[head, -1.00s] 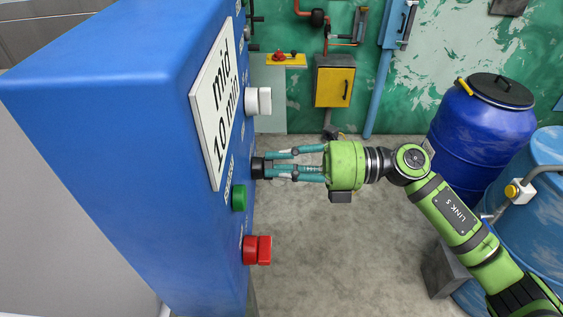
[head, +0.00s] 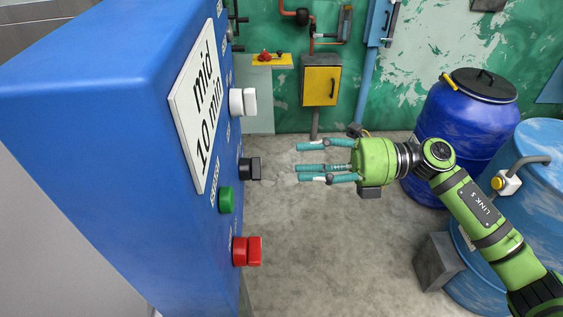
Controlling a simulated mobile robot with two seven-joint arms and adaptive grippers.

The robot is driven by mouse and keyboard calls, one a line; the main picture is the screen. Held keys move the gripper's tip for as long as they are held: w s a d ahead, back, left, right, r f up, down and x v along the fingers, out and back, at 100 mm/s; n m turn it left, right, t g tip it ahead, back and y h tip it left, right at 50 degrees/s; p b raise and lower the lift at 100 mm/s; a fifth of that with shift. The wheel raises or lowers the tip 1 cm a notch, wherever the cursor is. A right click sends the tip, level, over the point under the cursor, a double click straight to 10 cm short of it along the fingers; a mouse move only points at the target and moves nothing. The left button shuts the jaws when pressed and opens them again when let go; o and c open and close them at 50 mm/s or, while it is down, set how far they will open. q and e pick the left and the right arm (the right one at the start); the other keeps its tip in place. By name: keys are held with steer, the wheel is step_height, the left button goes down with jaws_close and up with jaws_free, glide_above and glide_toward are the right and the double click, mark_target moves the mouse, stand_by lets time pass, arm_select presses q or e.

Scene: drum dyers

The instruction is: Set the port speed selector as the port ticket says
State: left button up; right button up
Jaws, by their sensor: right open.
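The port ticket is a white sign (head: 203,105) on the blue cabinet, reading "mid" and "10 min". My left gripper is not in view.
The blue cabinet (head: 95,130) fills the left side. Blue drums (head: 463,125) stand at the right, with a grey block (head: 438,262) on the floor beside them. A yellow box (head: 321,86) hangs on the back wall. The concrete floor between is clear.

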steer(key=shift+d, duration=2.4)
